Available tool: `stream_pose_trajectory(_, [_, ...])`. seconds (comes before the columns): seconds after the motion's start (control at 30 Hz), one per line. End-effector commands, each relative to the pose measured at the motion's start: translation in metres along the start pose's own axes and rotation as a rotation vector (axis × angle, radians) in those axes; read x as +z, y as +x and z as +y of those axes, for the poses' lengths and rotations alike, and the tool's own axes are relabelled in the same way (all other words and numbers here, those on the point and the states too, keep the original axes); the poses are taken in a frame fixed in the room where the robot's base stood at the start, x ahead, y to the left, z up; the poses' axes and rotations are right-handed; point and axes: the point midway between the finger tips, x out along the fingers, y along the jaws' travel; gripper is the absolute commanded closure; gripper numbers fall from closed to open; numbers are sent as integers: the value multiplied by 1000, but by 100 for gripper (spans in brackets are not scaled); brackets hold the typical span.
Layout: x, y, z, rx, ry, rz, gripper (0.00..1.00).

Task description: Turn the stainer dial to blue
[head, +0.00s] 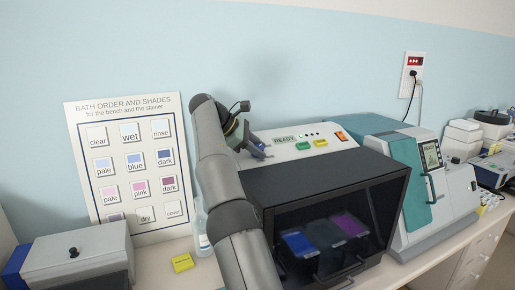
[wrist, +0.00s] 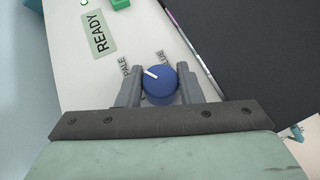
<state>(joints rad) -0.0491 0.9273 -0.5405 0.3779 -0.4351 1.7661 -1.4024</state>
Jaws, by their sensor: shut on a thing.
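The stainer (head: 330,185) is a machine with a dark see-through front and a pale top panel. Its dial (wrist: 161,90) is a round blue knob with a white pointer line, seen in the wrist view. The pointer slants to the upper left, toward the PALE label (wrist: 125,66) and away from the partly hidden BLUE label (wrist: 163,58). My gripper (wrist: 159,72) is shut on the dial, one finger on each side. In the head view my gripper (head: 257,150) is at the left end of the top panel; the dial cannot be made out there.
The panel has a READY display (head: 284,139), green buttons (head: 303,145) and an orange switch (head: 342,136). A shade chart (head: 130,165) leans on the wall. A bottle (head: 202,235) stands close to my arm. A teal and white machine (head: 440,200) is to the right.

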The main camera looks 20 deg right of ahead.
Motion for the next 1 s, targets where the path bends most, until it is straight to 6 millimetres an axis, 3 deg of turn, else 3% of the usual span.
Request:
stream_pose_trajectory(0.07, [0, 0, 0, -2, -1, -2, 90])
stream_pose_trajectory(0.1, [0, 0, 0, -2, -1, -2, 59])
stream_pose_trajectory(0.17, [0, 0, 0, -2, -1, -1, 46])
stream_pose_trajectory(0.73, [0, 0, -1, 10, -10, -1, 46])
stream_pose_trajectory(1.0, [1, -1, -2, 97, -71, -4, 46])
